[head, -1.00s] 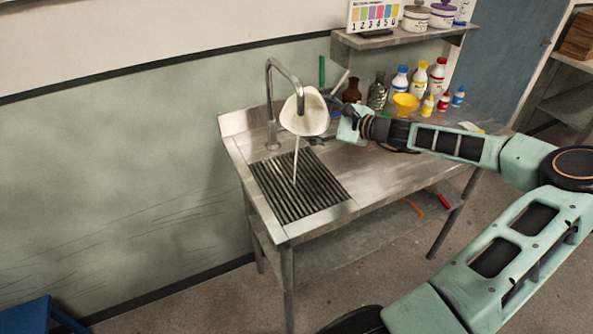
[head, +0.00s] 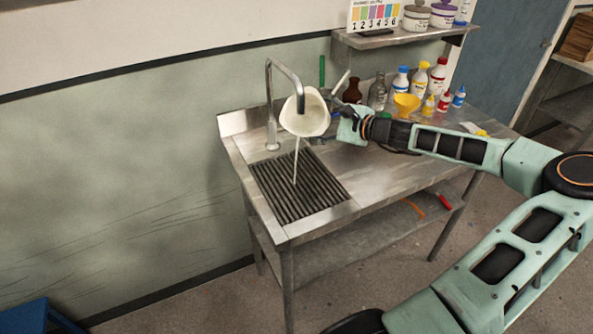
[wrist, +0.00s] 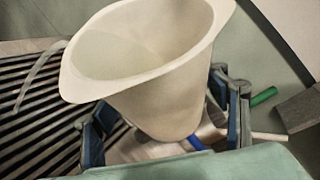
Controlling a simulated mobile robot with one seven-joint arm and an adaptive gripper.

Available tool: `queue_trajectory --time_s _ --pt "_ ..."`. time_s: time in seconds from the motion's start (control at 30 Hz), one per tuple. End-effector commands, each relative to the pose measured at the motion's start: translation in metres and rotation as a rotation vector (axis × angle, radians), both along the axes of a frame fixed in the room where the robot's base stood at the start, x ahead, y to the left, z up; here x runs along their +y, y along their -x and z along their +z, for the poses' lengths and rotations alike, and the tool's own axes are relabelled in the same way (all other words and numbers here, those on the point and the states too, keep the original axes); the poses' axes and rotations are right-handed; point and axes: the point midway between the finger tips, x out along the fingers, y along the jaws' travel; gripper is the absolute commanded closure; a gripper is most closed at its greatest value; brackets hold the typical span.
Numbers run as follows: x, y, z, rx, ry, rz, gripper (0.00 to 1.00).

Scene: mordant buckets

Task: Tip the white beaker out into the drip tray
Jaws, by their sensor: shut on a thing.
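The white beaker (head: 304,117) is held tilted above the drip tray (head: 283,197), a dark slatted grate set in the steel bench. A thin pale stream falls from its lip onto the slats. In the wrist view the beaker (wrist: 165,85) fills the middle, its open mouth facing up and left, with the stream leaving its left lip over the tray (wrist: 40,110). My gripper (wrist: 168,128) is shut on the beaker, one finger on either side of its body. In the head view my gripper (head: 335,122) meets the beaker from the right.
A steel tap (head: 268,100) stands right beside the beaker, its spout arching close to it. Several bottles and a yellow funnel (head: 405,104) stand at the bench's back right, under a shelf (head: 400,38). The bench top (head: 370,170) right of the tray is clear.

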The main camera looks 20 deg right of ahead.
Motion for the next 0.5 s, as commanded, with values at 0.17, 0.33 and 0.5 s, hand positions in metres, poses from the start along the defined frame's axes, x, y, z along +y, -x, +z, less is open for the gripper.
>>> queue_trajectory --time_s 0.17,0.33,0.5 --pt "0.0001 -0.0002 0.0005 -0.009 0.007 0.0 0.8" --pt "0.0 -0.0002 0.0004 -0.015 0.014 0.0 0.8" --pt "0.0 -0.0002 0.0005 -0.021 0.021 0.0 0.8"
